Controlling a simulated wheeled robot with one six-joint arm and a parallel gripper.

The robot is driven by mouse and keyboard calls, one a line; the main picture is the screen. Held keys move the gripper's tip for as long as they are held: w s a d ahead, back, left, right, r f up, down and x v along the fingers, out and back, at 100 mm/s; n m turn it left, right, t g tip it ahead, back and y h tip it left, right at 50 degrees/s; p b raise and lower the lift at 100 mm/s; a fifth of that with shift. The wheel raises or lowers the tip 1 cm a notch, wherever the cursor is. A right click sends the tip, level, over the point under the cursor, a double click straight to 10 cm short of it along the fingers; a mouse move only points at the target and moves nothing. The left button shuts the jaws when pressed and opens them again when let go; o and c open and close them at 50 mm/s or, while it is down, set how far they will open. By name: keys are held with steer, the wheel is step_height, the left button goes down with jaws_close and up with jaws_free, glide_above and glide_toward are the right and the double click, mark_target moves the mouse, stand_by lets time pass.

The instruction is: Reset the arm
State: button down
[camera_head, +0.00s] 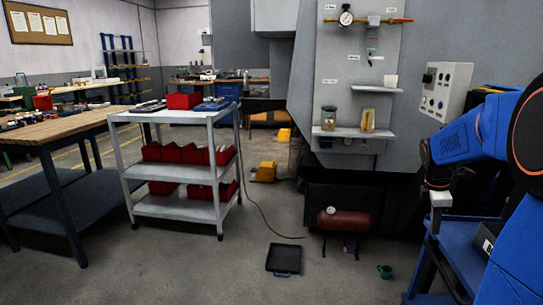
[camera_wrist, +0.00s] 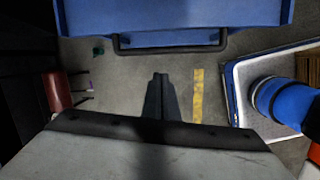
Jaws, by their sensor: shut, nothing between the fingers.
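My gripper (camera_wrist: 160,78) shows in the wrist view as two dark fingers close together, shut and empty, pointing away over the bare grey floor. In the head view my blue arm is bent at the right edge. Its wrist hangs down beside the grey machine, with a pale block at its lower end; the fingers cannot be made out there. Nothing touches the fingers in the wrist view.
A red tank (camera_head: 344,220) sits low under the machine panel, with a green cup (camera_head: 385,271) on the floor nearby. A black tray (camera_head: 284,258) lies on the floor. A grey cart (camera_head: 178,208) with red bins stands left. Floor between is mostly clear.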

steer(key=s+a+r+m+t, duration=0.1)
steer(key=s+a+r+m, duration=0.15)
steer(key=a, duration=0.25)
steer(key=s+a+r+m, duration=0.1)
steer(key=s+a, duration=0.2)
steer(key=a, duration=0.2)
steer(key=s+a+f+m+t+y, duration=0.1)
steer(key=s+a+m, duration=0.3)
steer(key=s+a, duration=0.5)
steer(key=s+a+f+m+t+y, duration=0.1)
steer(key=s+a+f+m+t, duration=0.1)
steer(key=s+a+m, duration=0.3)
steer(key=s+a, duration=0.3)
steer(key=s, duration=0.2)
steer(key=shift+s+a+t+y, duration=0.3)
steer(key=shift+a, duration=0.05)
steer(key=c, duration=2.4)
jaws_free()
steer(key=shift+m, duration=0.25)
steer(key=shift+c, duration=0.2)
